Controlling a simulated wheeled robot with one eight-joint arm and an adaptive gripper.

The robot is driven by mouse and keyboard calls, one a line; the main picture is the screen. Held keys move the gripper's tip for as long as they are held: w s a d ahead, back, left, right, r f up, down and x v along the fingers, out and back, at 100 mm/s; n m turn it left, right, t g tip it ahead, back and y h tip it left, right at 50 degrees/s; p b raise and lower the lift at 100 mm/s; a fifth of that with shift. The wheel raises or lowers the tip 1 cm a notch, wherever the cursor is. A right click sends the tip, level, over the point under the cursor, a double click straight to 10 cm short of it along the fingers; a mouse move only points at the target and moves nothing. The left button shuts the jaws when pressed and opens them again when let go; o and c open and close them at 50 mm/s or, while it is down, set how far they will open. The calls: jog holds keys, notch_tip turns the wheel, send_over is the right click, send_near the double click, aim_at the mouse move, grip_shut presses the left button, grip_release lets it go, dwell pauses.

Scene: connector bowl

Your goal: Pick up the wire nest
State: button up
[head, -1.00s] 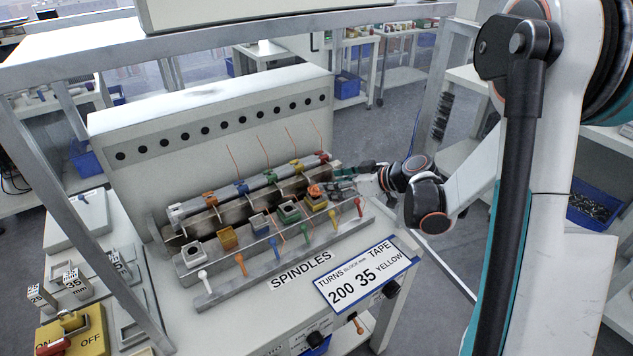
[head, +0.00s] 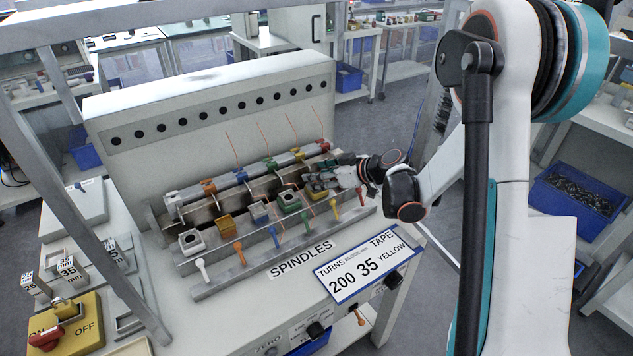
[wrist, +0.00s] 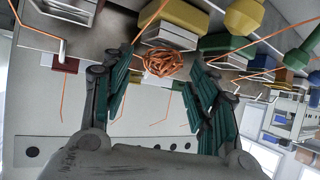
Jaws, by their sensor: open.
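The wire nest (wrist: 163,64) is a tangled orange-copper bundle. In the wrist view it lies between the two green fingers of my gripper (wrist: 160,58), beside a white-and-grey block. The fingers are spread apart, with a gap on each side of the nest. In the head view my gripper (head: 322,178) reaches in from the right over the row of coloured blocks on the winding bench. There I cannot make out the nest; the gripper seems to cover it.
A yellow block (wrist: 175,14) and a green block (wrist: 228,46) stand close to the fingers. Thin copper wires rise behind the row. A grey panel with dark holes (head: 215,115) stands behind the bench. Coloured spindles (head: 238,252) line the front.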

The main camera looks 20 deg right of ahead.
jog(key=c, duration=0.9)
jog(key=shift+r, duration=0.15)
